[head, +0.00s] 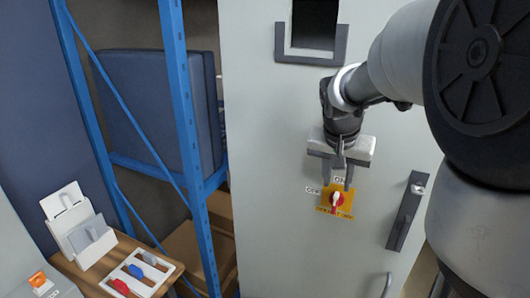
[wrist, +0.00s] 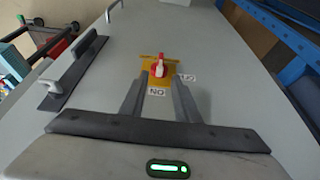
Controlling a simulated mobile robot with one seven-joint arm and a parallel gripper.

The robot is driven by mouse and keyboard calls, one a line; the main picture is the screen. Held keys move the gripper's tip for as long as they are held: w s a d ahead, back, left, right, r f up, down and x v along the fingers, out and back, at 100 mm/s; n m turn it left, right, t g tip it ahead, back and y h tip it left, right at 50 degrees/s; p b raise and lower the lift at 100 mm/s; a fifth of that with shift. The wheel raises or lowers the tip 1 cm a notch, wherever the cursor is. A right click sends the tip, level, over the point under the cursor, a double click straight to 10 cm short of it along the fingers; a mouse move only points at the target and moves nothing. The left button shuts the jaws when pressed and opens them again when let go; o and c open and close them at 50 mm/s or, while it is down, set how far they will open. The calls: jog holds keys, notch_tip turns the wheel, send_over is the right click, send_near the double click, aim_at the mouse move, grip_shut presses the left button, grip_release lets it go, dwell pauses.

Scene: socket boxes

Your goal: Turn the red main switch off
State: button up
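The main switch (head: 336,200) is a red knob with a pale grip bar on a yellow plate, on the front of a grey cabinet. Its bar stands upright, in line with the ON label (head: 340,180) above it; the OFF label (head: 312,190) is to its left. The switch also shows ahead of the fingers in the wrist view (wrist: 158,67), with the ON label (wrist: 156,91) between the fingers. My gripper (head: 337,183) is open and empty. Its fingers (wrist: 158,83) are spread to either side, just short of the knob; contact is not visible.
The cabinet door (head: 270,190) has a dark handle (head: 405,212) to the right of the switch and a dark-framed opening (head: 312,45) above. A blue rack (head: 185,110) stands left. A table at lower left holds a white tray (head: 140,272) with coloured items.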

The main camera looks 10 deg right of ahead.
aim_at(336, 197)
jog(key=x, duration=1.1)
jog(key=shift+d, duration=0.1)
grip_shut()
